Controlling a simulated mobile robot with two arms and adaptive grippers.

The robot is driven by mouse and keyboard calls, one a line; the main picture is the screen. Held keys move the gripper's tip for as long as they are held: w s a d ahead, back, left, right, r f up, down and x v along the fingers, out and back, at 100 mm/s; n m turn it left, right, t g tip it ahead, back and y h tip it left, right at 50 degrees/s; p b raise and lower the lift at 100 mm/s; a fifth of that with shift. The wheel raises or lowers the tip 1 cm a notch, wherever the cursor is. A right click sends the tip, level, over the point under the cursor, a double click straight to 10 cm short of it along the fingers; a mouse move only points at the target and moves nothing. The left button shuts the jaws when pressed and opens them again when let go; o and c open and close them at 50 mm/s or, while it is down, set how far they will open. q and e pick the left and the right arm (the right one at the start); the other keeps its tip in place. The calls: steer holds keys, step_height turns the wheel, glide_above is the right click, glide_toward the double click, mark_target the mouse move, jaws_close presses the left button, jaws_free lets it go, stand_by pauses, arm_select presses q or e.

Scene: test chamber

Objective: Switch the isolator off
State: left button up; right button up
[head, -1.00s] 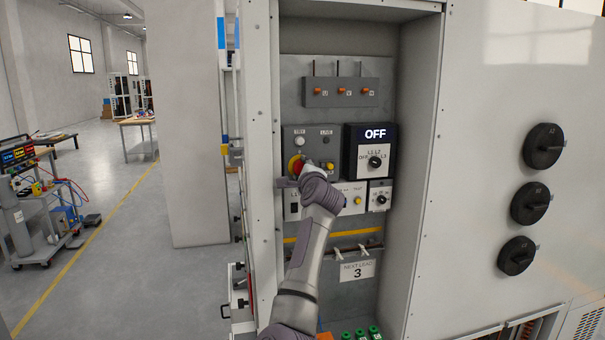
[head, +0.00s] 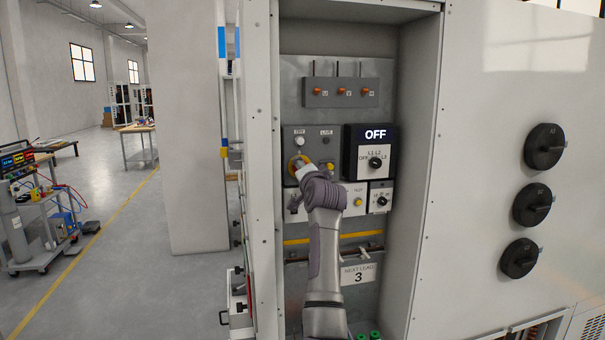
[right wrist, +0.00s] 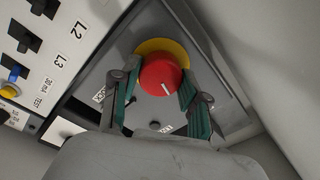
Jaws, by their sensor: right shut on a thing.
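The isolator is a red rotary knob (right wrist: 162,76) on a round yellow plate (right wrist: 172,48), on a grey panel. A white pointer line shows on the knob's face, slanting in the right wrist view. My right gripper (right wrist: 156,96) has its green-padded fingers on either side of the knob and is shut on it. In the head view the yellow plate (head: 293,163) shows at the panel's left, and my right gripper (head: 302,169) hides most of the knob. Printed labels beside the knob are only partly readable. My left gripper is not in view.
A meter reading OFF (head: 375,133) with a selector sits right of the isolator. A white button (head: 299,141) and a dark LIVE lamp (head: 326,141) are above it. The cabinet's side walls stand close on both sides. Three black knobs (head: 531,204) are on the right panel.

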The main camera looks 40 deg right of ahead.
steer(key=shift+f+n, duration=0.15)
steer(key=shift+n, duration=1.25)
steer(key=o, duration=1.1)
steer(key=shift+o, duration=0.2)
steer(key=v, duration=1.2)
